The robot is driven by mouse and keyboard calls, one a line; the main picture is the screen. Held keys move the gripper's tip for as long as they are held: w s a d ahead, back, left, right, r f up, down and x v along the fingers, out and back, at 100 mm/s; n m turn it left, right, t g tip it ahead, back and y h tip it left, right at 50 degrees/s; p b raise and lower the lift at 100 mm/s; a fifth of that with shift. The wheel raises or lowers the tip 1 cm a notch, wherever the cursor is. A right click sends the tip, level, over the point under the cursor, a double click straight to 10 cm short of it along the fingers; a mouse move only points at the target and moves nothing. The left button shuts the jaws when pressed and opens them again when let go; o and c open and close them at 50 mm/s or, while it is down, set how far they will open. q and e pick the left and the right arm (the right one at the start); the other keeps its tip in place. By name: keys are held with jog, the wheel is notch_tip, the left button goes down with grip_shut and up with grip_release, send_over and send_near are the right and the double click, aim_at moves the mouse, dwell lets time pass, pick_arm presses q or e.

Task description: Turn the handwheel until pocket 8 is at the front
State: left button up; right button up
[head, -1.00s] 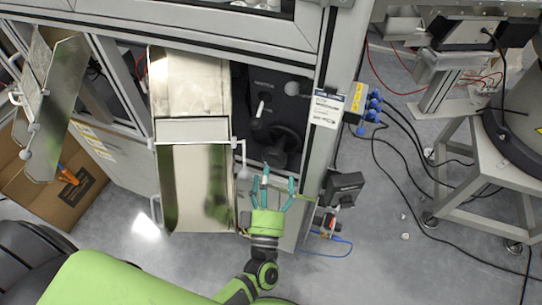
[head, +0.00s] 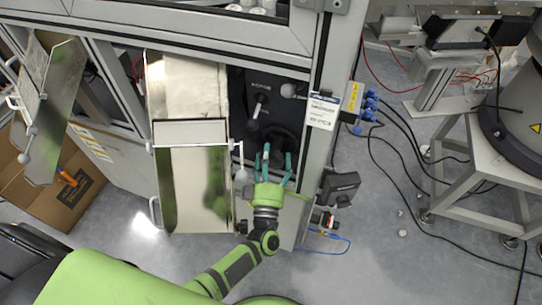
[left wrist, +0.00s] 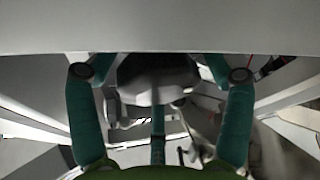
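The black handwheel (head: 283,138) sits low in the dark recess of the machine in the head view, partly hidden by my fingers. My left gripper (head: 275,160) has a green palm and teal fingers spread apart, with the tips at the near side of the wheel. I cannot tell whether they touch it. In the left wrist view my left gripper (left wrist: 160,85) shows its fingers wide apart, with a dark rounded shape between them, possibly the wheel. No pocket numbers can be read. My right gripper is not in view.
A metal chute (head: 193,185) stands left of my gripper. A black lever (head: 258,105) is above the wheel. A grey frame post (head: 325,125) with a label rises to the right. A black box (head: 340,187) sits at lower right. A pale band crosses the top of the left wrist view.

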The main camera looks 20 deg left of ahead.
pick_arm(q)
jog(key=c, duration=0.5)
jog(key=shift+n, duration=0.4)
jog(key=shift+r, duration=0.15)
jog(key=o, duration=1.1)
jog(key=shift+a, duration=0.1)
